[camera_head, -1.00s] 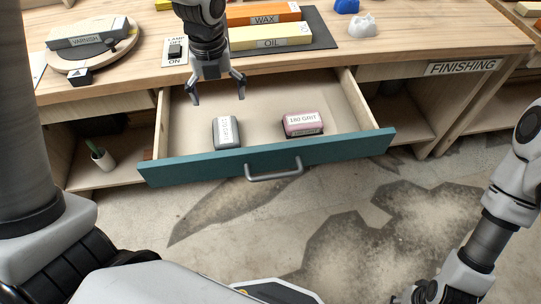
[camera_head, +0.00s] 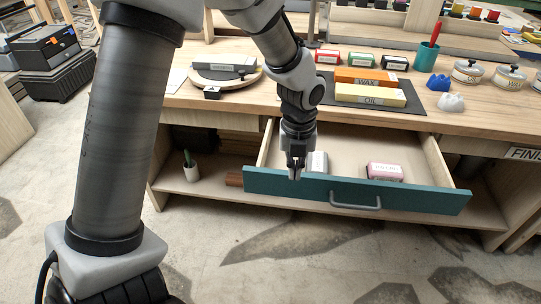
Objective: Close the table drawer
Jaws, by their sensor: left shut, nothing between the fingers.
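The table drawer (camera_head: 420,197) is pulled out from under the workbench, with a teal front and a grey bar handle (camera_head: 355,202). Inside it lie a grey block (camera_head: 317,162) at the left and a pink block (camera_head: 384,171) at the right. My left gripper (camera_head: 295,174) points down at the left part of the drawer front, beside the grey block, and its fingers are shut. Whether it touches the front, I cannot tell. My right gripper is out of view.
The workbench top (camera_head: 240,103) holds a turntable (camera_head: 222,77), wax and oil boxes (camera_head: 369,95) on a dark mat, and jars (camera_head: 467,72). The floor in front is clear.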

